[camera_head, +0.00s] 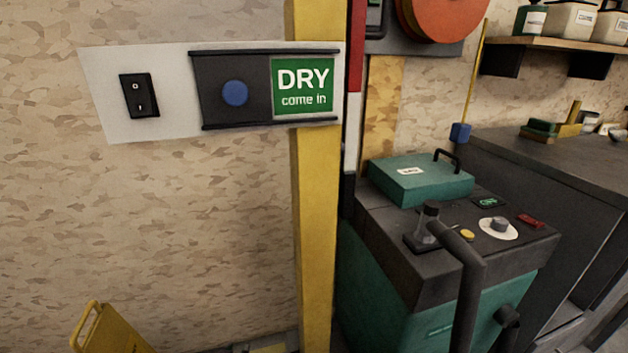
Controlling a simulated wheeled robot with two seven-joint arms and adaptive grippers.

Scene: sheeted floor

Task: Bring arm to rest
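Neither of my arms nor grippers shows in the head view. A white wall panel (173,70) is fixed to the chipboard wall at the upper left. It carries a black rocker switch (139,95) and a dark slider plate with a blue round knob (235,93). The plate is at the left of its rails, and a green sign reading "DRY come in" (303,86) shows to its right.
A green and dark machine (400,300) with a hose, a knob (499,225) and a lidded top (422,180) stands right of a yellow post (316,220). A dark workbench (540,155) and a shelf (560,43) are at right. A yellow folding sign (108,332) stands lower left.

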